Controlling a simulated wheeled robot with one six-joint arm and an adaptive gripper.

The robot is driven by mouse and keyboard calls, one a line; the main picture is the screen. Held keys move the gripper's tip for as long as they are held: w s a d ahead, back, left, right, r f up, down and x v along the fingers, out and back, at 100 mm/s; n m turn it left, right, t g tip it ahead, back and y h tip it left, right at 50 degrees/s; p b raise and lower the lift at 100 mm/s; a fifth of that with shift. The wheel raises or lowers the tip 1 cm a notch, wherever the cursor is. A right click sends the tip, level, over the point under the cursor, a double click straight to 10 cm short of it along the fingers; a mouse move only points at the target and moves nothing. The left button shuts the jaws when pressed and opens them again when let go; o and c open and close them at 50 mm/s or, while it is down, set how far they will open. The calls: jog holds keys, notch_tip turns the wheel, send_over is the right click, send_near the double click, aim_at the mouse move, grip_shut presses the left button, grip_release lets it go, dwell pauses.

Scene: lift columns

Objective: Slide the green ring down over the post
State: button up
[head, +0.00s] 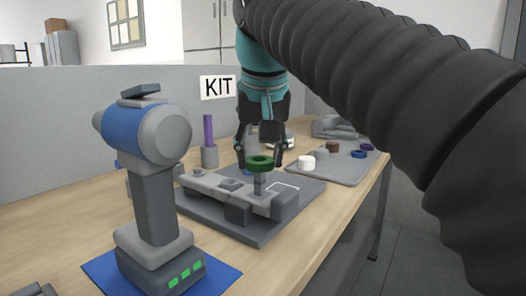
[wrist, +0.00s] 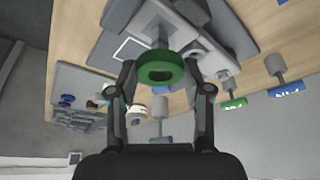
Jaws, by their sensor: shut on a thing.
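The green ring (head: 260,165) is held between the fingertips of my gripper (head: 260,160), which is shut on it. A short grey post (head: 260,184) stands directly below the ring in the head view, on the grey fixture. The ring looks level and at or just above the post's top; I cannot tell whether the tip is inside the hole. In the wrist view the ring (wrist: 160,82) sits between the two fingers of my gripper (wrist: 160,70). The post (wrist: 158,37) shows beyond it.
The grey fixture (head: 235,222) stands on the wooden table. A blue-and-grey drill (head: 155,185) stands at the front left. A grey tray (head: 335,172) with white, brown and blue rings lies to the right. A purple peg (head: 208,131) stands behind in a grey holder.

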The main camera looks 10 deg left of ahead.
aim_at(261, 170)
jog(key=shift+f+b, duration=1)
jog(key=shift+f, duration=1.55)
dwell(2.9)
jog(key=o, duration=1.3)
jog(key=shift+c, duration=0.2)
jog(key=o, duration=0.4)
jog(key=shift+r+p, duration=1)
jog(key=shift+p, duration=0.05)
